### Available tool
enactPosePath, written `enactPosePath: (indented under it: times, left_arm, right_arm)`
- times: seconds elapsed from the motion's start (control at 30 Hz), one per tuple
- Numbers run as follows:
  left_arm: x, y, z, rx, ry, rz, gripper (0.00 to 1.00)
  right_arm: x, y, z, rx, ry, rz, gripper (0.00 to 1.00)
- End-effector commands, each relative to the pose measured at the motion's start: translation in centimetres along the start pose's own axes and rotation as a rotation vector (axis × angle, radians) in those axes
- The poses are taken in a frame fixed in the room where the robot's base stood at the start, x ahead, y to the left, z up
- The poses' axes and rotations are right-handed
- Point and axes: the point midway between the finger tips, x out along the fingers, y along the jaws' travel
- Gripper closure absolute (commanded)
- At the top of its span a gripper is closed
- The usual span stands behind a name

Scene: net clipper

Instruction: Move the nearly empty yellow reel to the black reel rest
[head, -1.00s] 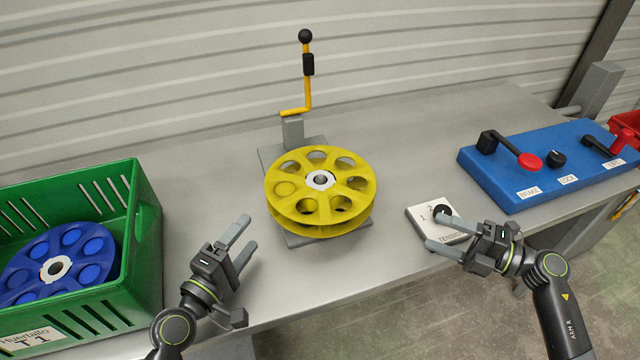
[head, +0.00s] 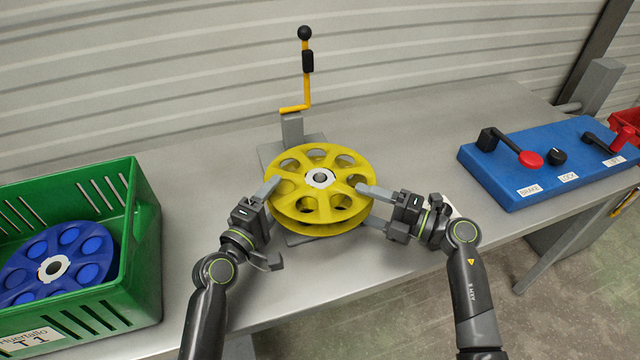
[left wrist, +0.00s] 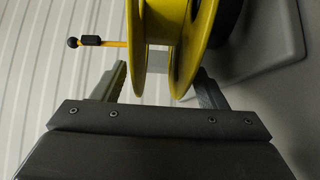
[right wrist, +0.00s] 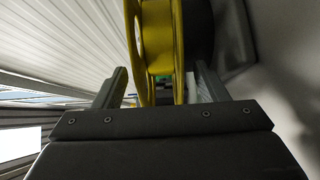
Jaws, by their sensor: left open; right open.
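The yellow reel (head: 321,210) lies flat on a grey stand with a crank at the middle of the bench; its hub and spokes show. My left gripper (head: 272,222) is open at the reel's left side. In the left wrist view the reel's two flanges (left wrist: 205,35) lie between the open fingers. My right gripper (head: 370,205) is open at the reel's right side. In the right wrist view the reel's rim (right wrist: 160,50) lies between the open fingers. I cannot make out a black reel rest for certain.
A green crate (head: 150,225) holding a blue reel (head: 30,275) stands at the left. A yellow crank (head: 307,90) rises behind the reel. A blue panel (head: 540,165) with levers and a knob sits at the right. A white plate is mostly hidden behind my right gripper.

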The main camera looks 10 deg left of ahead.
Motion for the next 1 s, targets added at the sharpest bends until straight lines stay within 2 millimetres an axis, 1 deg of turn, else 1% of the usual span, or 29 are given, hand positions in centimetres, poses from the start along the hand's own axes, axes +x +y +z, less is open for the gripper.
enactPosePath:
  times: [0.03,0.1,0.2,0.5,0.9,0.97,1.0]
  left_arm:
    - [0.4,0.0,0.0,0.0,0.0,0.0,0.34]
    - [0.7,0.0,0.0,0.0,0.0,0.0,0.34]
    - [1.0,0.0,0.0,0.0,0.0,0.001,0.34]
    - [1.1,0.0,0.0,0.0,0.0,0.0,0.34]
    - [1.1,0.0,0.0,0.0,0.0,0.0,0.86]
    - [1.1,0.0,0.0,0.0,0.0,-0.001,0.94]
    - [1.1,0.0,0.0,0.0,0.0,-0.001,0.95]
  right_arm:
    - [0.6,0.0,0.0,0.001,0.0,0.001,0.34]
    - [1.1,0.0,0.0,0.001,0.0,0.0,0.34]
    - [1.5,0.0,0.0,0.0,0.0,0.0,0.34]
    - [1.6,0.0,0.0,0.0,0.0,-0.001,0.34]
    - [1.6,-0.1,0.0,0.0,0.0,-0.001,0.86]
    - [1.6,-0.1,0.0,0.0,0.0,-0.001,0.94]
    - [1.6,-0.1,0.0,0.0,0.0,-0.001,0.95]
